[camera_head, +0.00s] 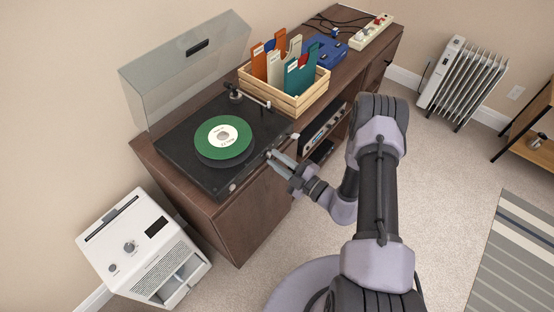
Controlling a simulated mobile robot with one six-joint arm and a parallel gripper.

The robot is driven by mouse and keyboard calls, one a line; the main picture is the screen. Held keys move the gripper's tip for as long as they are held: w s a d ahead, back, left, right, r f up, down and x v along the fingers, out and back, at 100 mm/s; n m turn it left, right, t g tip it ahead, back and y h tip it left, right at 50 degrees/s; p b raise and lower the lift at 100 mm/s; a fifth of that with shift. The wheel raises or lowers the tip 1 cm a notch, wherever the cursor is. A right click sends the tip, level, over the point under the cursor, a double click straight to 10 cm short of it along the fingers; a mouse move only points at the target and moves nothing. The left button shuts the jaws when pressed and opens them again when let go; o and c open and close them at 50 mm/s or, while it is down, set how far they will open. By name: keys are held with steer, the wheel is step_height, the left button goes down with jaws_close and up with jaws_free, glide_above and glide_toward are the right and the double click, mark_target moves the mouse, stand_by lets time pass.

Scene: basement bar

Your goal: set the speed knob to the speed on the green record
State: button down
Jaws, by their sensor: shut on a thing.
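The green record (223,139) lies flat on the platter of the black turntable (184,152); its white label carries dark print too small to read. The turntable's clear lid (188,72) stands open. My gripper (271,160) is at the turntable's front right edge, with its fingertips shut on a small knob, apparently the speed knob (268,153). The fingers hide part of the knob, and its setting cannot be read. Another small round control (233,187) shows at the front left corner. The tonearm (252,98) rests behind and right of the record.
The turntable stands on a dark wooden cabinet (240,226).

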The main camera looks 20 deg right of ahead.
steer(key=c, duration=1.3)
jaws_free()
steer(key=shift+o, duration=0.2)
steer(key=shift+d, duration=0.1)
steer(key=p+v, duration=0.3)
steer(key=v, duration=1.4)
steer(key=shift+s+f, duration=0.1)
steer(key=shift+s, duration=0.05)
